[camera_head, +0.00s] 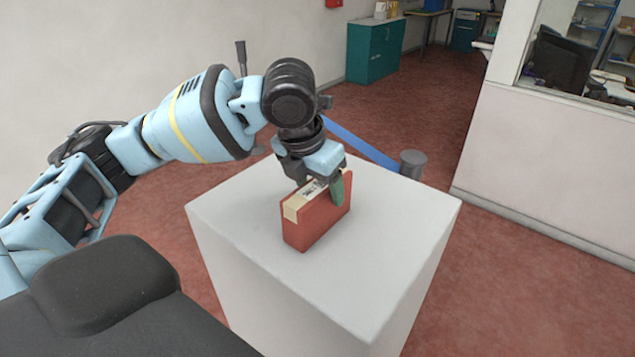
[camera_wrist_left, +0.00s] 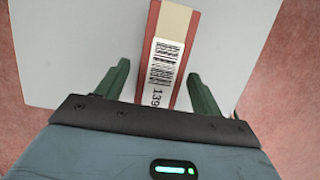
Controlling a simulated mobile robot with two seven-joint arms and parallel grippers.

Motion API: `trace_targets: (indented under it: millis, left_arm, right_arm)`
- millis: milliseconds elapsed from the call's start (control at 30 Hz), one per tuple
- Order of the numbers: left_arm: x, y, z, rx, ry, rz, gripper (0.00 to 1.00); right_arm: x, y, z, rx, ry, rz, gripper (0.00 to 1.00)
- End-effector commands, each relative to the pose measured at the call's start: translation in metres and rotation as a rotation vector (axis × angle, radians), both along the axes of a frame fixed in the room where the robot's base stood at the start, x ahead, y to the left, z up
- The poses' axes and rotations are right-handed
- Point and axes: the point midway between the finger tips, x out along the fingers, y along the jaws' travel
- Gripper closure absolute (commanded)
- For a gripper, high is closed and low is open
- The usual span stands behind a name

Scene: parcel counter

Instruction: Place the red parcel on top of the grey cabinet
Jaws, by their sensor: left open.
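The red parcel (camera_head: 318,220) stands upright on a white block-shaped stand (camera_head: 370,260) in the head view. Its narrow top is tan and carries a white barcode label, seen in the left wrist view (camera_wrist_left: 176,22). My left gripper (camera_head: 327,188) is over the parcel from above, its fingers at the upper part of the parcel. In the left wrist view my left gripper (camera_wrist_left: 160,85) is open, one finger on each side of the parcel, with a gap to each side. No grey cabinet can be made out for sure. My right gripper is not in view.
A teal cabinet (camera_head: 375,50) with small items on top stands against the far wall. A grey post (camera_head: 412,164) with a blue belt stands behind the stand. A white partition wall (camera_head: 560,160) with a window is at right. Red floor lies between.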

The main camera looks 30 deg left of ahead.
Motion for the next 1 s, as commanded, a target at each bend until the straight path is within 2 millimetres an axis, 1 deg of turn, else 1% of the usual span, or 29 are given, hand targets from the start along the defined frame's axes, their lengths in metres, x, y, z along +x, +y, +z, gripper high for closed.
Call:
trace_targets:
  millis: [133,233,367,500,700,833,1000]
  left_arm:
    - [0.000,0.000,0.003,0.000,0.000,0.000,0.33]
    - [-0.003,0.000,0.015,0.000,-0.004,0.000,0.33]
    - [-0.010,0.001,0.040,-0.001,-0.008,-0.001,0.33]
    - [-0.019,0.001,0.068,-0.001,-0.008,-0.001,0.33]
    - [-0.029,0.002,0.100,-0.001,-0.005,0.000,0.33]
    - [-0.033,0.002,0.112,-0.001,-0.002,0.001,0.33]
    - [-0.036,0.003,0.118,0.000,0.001,0.000,0.33]
  right_arm:
    - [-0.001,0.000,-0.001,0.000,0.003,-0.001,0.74]
    - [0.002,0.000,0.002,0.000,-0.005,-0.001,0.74]
    - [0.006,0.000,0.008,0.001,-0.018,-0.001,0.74]
    - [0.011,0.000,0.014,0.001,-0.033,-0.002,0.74]
    - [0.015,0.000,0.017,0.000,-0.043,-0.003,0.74]
    - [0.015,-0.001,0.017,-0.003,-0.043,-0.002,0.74]
    - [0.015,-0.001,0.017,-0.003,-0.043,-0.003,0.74]
